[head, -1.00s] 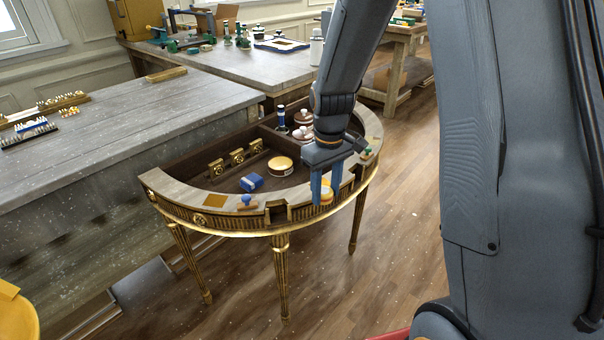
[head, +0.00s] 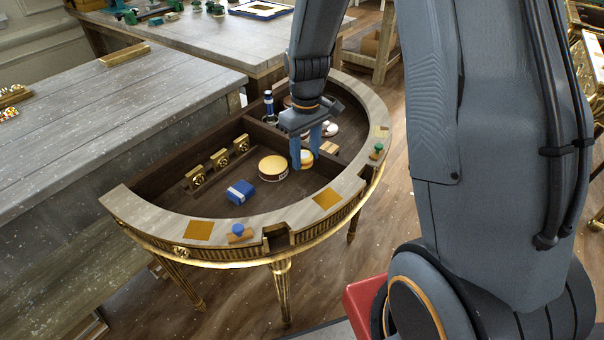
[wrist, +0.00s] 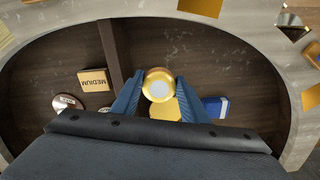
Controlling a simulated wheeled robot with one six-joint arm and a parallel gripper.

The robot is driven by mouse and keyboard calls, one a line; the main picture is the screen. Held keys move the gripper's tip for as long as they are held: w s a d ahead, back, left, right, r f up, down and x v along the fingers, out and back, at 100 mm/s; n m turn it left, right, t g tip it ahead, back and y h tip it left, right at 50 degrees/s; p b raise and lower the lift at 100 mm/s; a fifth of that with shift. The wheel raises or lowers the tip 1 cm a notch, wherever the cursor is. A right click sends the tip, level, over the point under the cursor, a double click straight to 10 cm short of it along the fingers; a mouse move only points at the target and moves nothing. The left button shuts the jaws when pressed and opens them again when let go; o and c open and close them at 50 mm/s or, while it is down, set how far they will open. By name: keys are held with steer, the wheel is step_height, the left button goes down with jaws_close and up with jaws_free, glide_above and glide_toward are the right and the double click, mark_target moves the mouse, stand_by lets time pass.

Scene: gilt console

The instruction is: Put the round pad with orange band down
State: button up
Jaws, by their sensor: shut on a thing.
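My gripper (head: 304,150) is shut on the round pad with orange band (head: 307,158), which shows between the blue fingers. In the wrist view the pad (wrist: 158,86) has a gold-orange rim and a pale centre, and my gripper (wrist: 158,88) grips it from both sides. The pad is over the dark recessed interior of the half-round gilt console (head: 156,212). Whether it touches the floor of the recess I cannot tell. A round tin with a yellow top (head: 273,166) is just left of it in the head view, partly hidden behind it in the wrist view.
A blue box (head: 240,192) lies in the recess. A box marked MEDIUM (wrist: 92,79) and a round brown-and-white item (wrist: 68,102) lie across a divider. Gilt blocks (head: 220,159) stand in a row. A blue-knobbed stamp (head: 238,232) sits on the rim. Dark floor around the pad is partly clear.

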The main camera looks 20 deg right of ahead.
mark_target(306, 157)
steer(key=shift+f+p, duration=0.6)
steer(key=shift+f, duration=3.45)
steer(key=shift+f, duration=0.1)
steer(key=o, duration=1.2)
step_height(306, 157, up, 12)
steer(key=shift+b, duration=1.05)
steer(key=shift+s+a+r+m+t, duration=0.1)
steer(key=shift+s+r+m, duration=0.55)
steer(key=shift+s, duration=2.15)
steer(key=shift+s+r+m+t, duration=0.1)
steer(key=shift+s+r+m, duration=0.6)
steer(key=shift+s, duration=2.05)
steer(key=shift+s+a+r+m+t, duration=0.1)
steer(key=shift+s+r+m, duration=0.55)
steer(key=shift+s, duration=2.15)
steer(key=shift+f+m, duration=0.3)
